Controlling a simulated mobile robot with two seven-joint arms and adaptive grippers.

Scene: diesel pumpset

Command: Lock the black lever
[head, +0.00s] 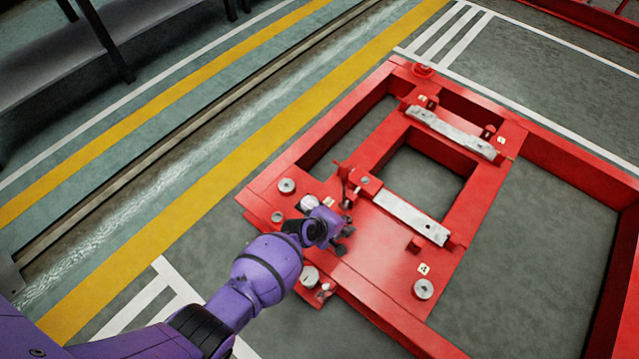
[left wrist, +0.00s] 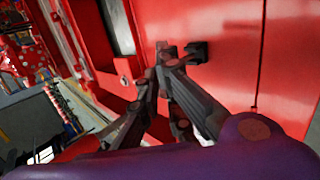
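My purple left arm reaches from the lower left to a red steel frame (head: 262,200). My left gripper (head: 345,238) is low over the frame's near-left plate. In the left wrist view, the tips of its two dark fingers (left wrist: 157,72) appear close together in front of a red surface. Whether they touch or have something thin between them is unclear. A small black block (left wrist: 196,52), possibly part of the black lever, is just right of the tips. I cannot identify the lever surely in the head view, where the gripper covers part of the plate. My right gripper is not in view.
Two silver bars (head: 410,217) (head: 450,132) lie across the frame, with red brackets at their ends. Round silver discs (head: 424,288) sit on its plates. Yellow-striped grey floor (head: 180,200) is clear at left. A dark bench (head: 60,60) stands at upper left.

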